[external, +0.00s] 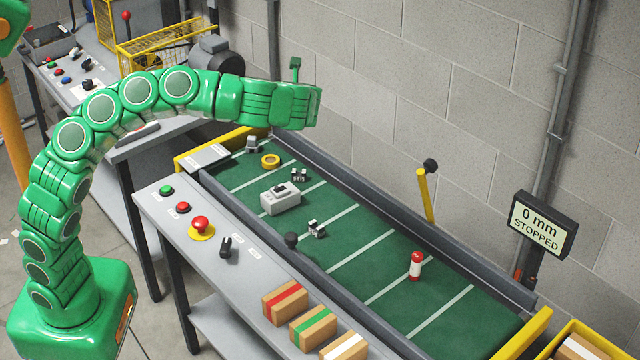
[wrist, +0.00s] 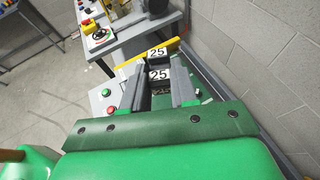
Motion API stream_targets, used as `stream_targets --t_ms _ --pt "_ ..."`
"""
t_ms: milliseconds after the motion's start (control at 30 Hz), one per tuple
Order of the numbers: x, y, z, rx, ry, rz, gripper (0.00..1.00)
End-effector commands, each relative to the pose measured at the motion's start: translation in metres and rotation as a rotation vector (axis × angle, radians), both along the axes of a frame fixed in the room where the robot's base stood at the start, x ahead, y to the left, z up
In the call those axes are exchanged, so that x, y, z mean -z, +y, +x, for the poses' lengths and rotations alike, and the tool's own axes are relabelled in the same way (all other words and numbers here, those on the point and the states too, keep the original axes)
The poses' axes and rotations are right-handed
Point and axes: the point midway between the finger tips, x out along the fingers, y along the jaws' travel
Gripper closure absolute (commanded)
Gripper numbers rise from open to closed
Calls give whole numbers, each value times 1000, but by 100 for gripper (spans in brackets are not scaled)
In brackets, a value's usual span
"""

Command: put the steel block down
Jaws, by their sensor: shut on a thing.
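My gripper (wrist: 158,84) is shut on the steel block (wrist: 158,63), a dark grey block with white "25" labels between the fingertips in the wrist view. In the external view my fingers are hidden by the arm, whose green end hangs over the far left part of the conveyor. A small grey block (external: 252,143) shows just below the arm at the belt's far end; I cannot tell whether it is the held one. The green belt (external: 340,245) has white cross lines. Whether the held block touches the belt is not clear.
On the belt are a yellow ring (external: 271,160), a grey switch box (external: 280,199), small metal pieces (external: 316,229) and a red-white cylinder (external: 416,265). Buttons (external: 201,225) and striped cartons (external: 313,327) stand on the front bench. The display (external: 541,225) reads 0 mm, STOPPED.

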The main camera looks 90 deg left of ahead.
Motion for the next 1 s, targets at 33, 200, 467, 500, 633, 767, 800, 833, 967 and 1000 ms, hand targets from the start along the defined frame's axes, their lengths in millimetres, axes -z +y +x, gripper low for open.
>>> stream_targets --t_ms 33,200,467,500,633,767,800,833,967,1000 --pt "19 1 -1 -1 6 0 100" --pt "87 1 -2 -4 9 1 100" --pt "164 1 -2 -4 8 1 100" --pt "174 1 -2 -4 7 1 100" --pt "203 1 -1 -2 4 2 100" --pt "227 1 -1 -2 4 2 100" --pt "232 1 -1 -2 4 2 100" --pt "235 1 -1 -3 3 1 100" --pt "245 1 -1 -3 2 1 100" --pt "247 1 -1 -3 2 1 100"
